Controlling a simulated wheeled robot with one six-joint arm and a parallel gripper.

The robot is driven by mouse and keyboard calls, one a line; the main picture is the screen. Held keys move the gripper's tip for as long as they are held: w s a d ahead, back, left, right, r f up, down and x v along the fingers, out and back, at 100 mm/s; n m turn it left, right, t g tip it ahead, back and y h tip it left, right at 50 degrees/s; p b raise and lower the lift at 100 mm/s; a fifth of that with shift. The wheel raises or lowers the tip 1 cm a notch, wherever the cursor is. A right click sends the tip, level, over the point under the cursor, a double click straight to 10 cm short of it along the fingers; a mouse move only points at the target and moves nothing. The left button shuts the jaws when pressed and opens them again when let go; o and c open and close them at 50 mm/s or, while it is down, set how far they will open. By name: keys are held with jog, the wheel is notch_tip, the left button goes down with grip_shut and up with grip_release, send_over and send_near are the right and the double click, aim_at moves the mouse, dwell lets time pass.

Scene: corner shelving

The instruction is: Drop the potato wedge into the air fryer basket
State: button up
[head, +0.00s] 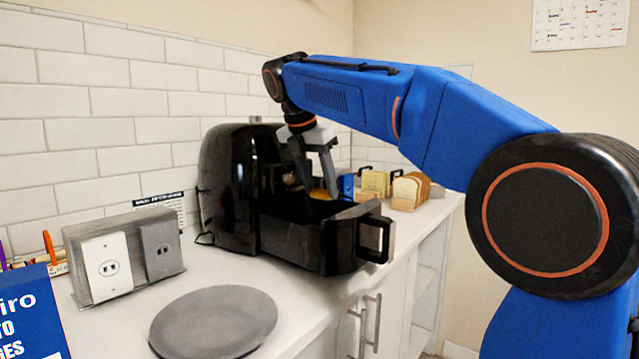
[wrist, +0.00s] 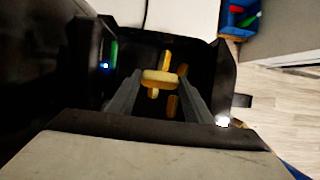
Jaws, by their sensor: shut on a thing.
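The air fryer (head: 226,190) is a black appliance on the counter, with its black basket (head: 325,248) pulled out. My gripper (head: 320,190) points down over the open basket. In the wrist view my gripper (wrist: 159,80) is shut on a yellow potato wedge (wrist: 160,76), which lies crosswise between the fingertips. Several other wedges (wrist: 172,106) lie lower, on the dark basket floor. The basket's side wall (wrist: 226,72) stands to the right of the fingers, apart from them. The held wedge cannot be made out in the head view.
The basket handle (head: 376,238) sticks out over the counter's front edge. A grey round plate (head: 214,322) lies in front of the fryer. A socket box (head: 124,256) stands left. Bread slices in a rack (head: 408,190) stand behind the basket.

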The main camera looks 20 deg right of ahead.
jog(key=o, duration=1.1)
jog(key=v, duration=1.2)
jog(key=shift+d, duration=0.1)
